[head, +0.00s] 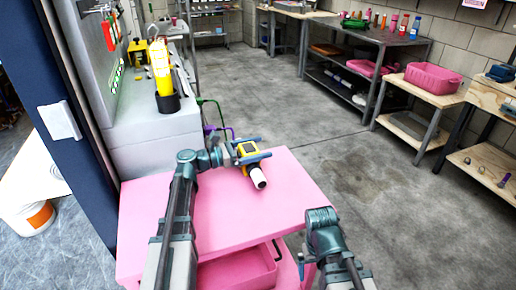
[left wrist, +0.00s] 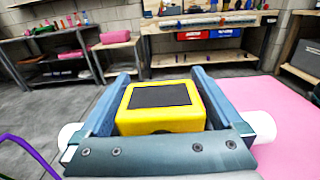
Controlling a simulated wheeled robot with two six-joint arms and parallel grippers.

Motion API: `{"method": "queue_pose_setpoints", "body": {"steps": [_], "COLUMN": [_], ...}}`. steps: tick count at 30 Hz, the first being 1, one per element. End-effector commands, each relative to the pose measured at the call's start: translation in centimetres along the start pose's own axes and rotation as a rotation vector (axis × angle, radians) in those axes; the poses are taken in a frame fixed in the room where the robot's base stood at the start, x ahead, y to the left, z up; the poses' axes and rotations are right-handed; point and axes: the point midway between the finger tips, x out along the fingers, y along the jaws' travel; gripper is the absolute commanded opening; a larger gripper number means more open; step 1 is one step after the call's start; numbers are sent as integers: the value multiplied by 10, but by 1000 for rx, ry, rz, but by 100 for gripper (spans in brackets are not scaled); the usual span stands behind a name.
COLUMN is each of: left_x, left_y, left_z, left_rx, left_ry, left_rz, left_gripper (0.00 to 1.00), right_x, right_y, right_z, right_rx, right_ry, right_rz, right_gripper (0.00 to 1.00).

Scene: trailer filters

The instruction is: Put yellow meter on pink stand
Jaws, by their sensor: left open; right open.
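The yellow meter (head: 247,150) has a dark screen and a white pipe end (head: 258,177). It is at the far edge of the pink stand (head: 280,195); I cannot tell whether it touches the top. My left gripper (head: 252,157) is open, with its fingers on either side of the meter. In the left wrist view the yellow body (left wrist: 163,118) sits between the two blue fingers, and white ends show on both sides. My right arm is at the stand's right edge; its gripper cannot be made out.
A grey cabinet (head: 155,130) with a yellow cylinder in a black base (head: 163,78) stands left of the stand. A dark bench (head: 380,38) and a wooden shelf with a pink bin (head: 434,77) line the right wall. The concrete floor between is clear.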

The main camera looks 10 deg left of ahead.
Motion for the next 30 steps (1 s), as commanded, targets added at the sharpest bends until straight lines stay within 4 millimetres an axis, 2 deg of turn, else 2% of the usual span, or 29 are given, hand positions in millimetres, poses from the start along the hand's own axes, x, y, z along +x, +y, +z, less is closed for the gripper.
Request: {"method": "queue_pose_setpoints", "body": {"steps": [9,15,21,30], "left_x": [-64,-98,-116,-119], "left_y": [0,0,0,0], "left_z": [0,0,0,0], "left_rx": [0,0,0,0], "left_ry": [0,0,0,0], "left_rz": [6,4,1,1], "left_gripper": [100,100,100,100], "right_x": [0,0,0,0], "right_y": [0,0,0,0], "right_z": [0,0,0,0], "right_rx": [0,0,0,0], "right_ry": [0,0,0,0], "right_rz": [0,0,0,0], "right_gripper": [100,100,100,100]}}
